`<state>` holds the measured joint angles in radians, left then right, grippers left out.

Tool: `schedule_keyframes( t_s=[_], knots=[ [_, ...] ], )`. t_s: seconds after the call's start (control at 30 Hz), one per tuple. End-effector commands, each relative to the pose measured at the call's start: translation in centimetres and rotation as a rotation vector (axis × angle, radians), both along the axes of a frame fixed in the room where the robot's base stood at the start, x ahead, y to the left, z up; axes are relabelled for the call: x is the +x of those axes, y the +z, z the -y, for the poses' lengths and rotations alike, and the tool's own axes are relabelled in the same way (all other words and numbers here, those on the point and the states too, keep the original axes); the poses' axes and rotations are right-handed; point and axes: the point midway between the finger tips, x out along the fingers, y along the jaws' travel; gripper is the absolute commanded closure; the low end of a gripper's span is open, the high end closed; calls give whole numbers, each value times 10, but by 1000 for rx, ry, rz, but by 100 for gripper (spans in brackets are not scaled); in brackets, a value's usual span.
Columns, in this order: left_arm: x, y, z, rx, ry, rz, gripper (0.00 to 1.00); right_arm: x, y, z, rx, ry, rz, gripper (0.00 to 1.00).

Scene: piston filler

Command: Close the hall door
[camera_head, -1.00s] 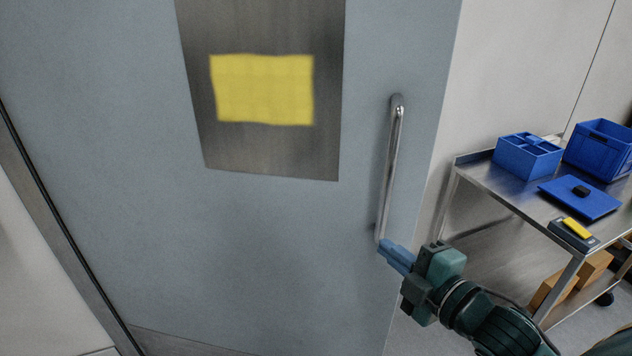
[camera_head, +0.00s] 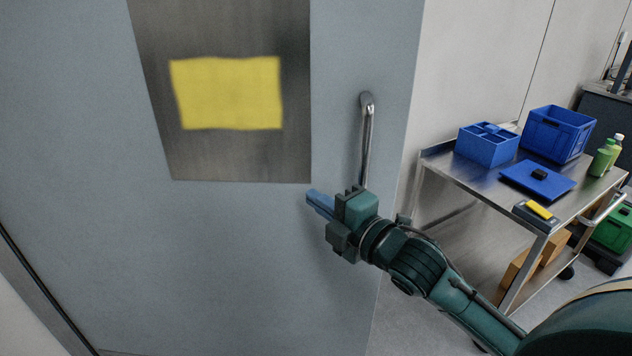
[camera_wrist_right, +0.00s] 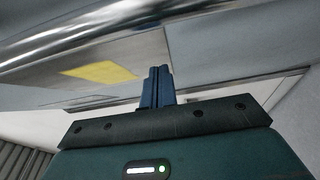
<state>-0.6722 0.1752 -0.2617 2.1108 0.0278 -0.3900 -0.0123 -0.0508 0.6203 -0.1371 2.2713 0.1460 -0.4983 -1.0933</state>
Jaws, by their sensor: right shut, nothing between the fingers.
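The hall door (camera_head: 230,250) is a grey-blue panel filling the left and middle of the head view, with a dark metal plate and a yellow patch (camera_head: 228,93) on it. Its upright metal bar handle (camera_head: 367,140) is near the door's right edge; the lower end is hidden behind my right gripper. My right gripper (camera_head: 318,202) has its blue fingers together, empty, in front of the door and left of the handle's lower part. In the wrist view its fingers (camera_wrist_right: 157,88) are together, with a blurred shiny bar (camera_wrist_right: 100,40) close by. I cannot tell whether the gripper touches the door.
Right of the door stands a metal cart (camera_head: 455,172) with a blue divided box (camera_head: 488,150), a blue crate (camera_head: 560,135), a blue board (camera_head: 525,178) and a yellow-and-grey device (camera_head: 538,211). Green bottles (camera_head: 603,160) stand at its right end. Cardboard boxes sit below.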

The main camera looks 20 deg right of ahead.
Motion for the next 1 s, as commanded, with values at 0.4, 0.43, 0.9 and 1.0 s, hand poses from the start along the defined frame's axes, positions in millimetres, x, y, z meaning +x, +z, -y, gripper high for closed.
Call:
schedule_keyframes(
  t_s=[0.4, 0.43, 0.9, 1.0],
  knots=[
    [-1, -5, -7, 16, 14, -27, 64, 46, 0, 14, -2, 1, 0, 100],
    [-2, -5, -7, 16, 14, -27, 64, 46, 0, 15, -2, 1, 1, 100],
    [-1, -3, -6, 14, 13, -24, 64, 46, 0, 16, -1, 1, -1, 100],
    [-1, -3, -6, 13, 12, -24, 64, 46, 0, 17, -2, 1, 0, 100]
  ],
)
